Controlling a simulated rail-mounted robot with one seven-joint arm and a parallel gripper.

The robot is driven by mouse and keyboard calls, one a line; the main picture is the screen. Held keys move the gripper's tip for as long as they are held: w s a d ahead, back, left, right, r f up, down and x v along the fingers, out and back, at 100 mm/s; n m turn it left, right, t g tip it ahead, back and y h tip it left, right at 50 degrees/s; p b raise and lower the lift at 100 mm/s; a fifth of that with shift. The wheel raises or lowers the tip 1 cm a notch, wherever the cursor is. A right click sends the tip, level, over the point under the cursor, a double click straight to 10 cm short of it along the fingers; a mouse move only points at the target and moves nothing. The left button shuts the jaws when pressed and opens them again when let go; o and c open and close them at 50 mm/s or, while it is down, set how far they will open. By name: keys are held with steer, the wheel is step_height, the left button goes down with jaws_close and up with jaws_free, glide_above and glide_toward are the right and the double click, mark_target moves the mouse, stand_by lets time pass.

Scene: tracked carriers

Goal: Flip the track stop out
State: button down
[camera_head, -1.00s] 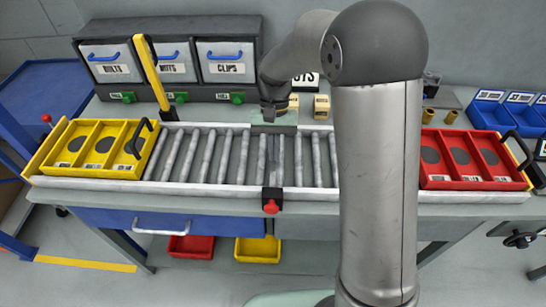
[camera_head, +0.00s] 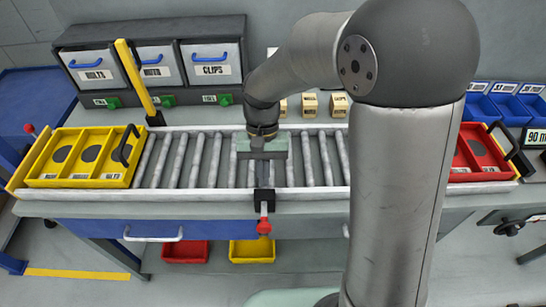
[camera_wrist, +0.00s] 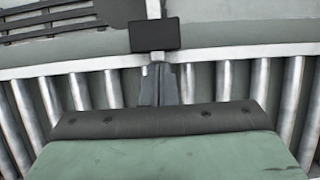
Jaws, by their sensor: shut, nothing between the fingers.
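The track stop is a black block (camera_head: 264,198) on the front rail of the roller track, with a red knob (camera_head: 264,227) hanging out in front of it on a short stem. My gripper (camera_head: 262,172) points down over the rollers just behind the block, fingers shut and empty. In the wrist view the dark block (camera_wrist: 155,34) is ahead of my narrow shut fingers (camera_wrist: 160,85). I cannot tell whether the fingertips touch the stop. The red knob does not show in the wrist view.
A yellow tray (camera_head: 133,178) stands at the track's left end and a red tray (camera_head: 513,176) at the right, partly behind my arm. A yellow post (camera_head: 138,82) rises behind the track. Small tan blocks (camera_head: 310,105) sit behind the rollers. The middle rollers are bare.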

steer(key=shift+s, duration=0.15)
steer(key=shift+w, duration=0.45)
steer(key=w+p, duration=0.1)
steer(key=w, duration=0.2)
steer(key=shift+w+r, duration=0.75)
steer(key=shift+r, duration=0.1)
steer(key=v, duration=0.8)
steer(key=shift+s, duration=0.2)
steer(key=shift+d+r, duration=0.1)
steer(key=shift+d, duration=0.05)
steer(key=s+d+f+t, duration=0.3)
steer(key=s+d+t, duration=0.1)
steer(key=s+d, duration=1)
steer(key=s, duration=0.4)
steer(key=shift+s+d+f+t, duration=0.15)
steer(key=shift+s+d+t, duration=0.15)
steer(key=shift+s+t, duration=0.1)
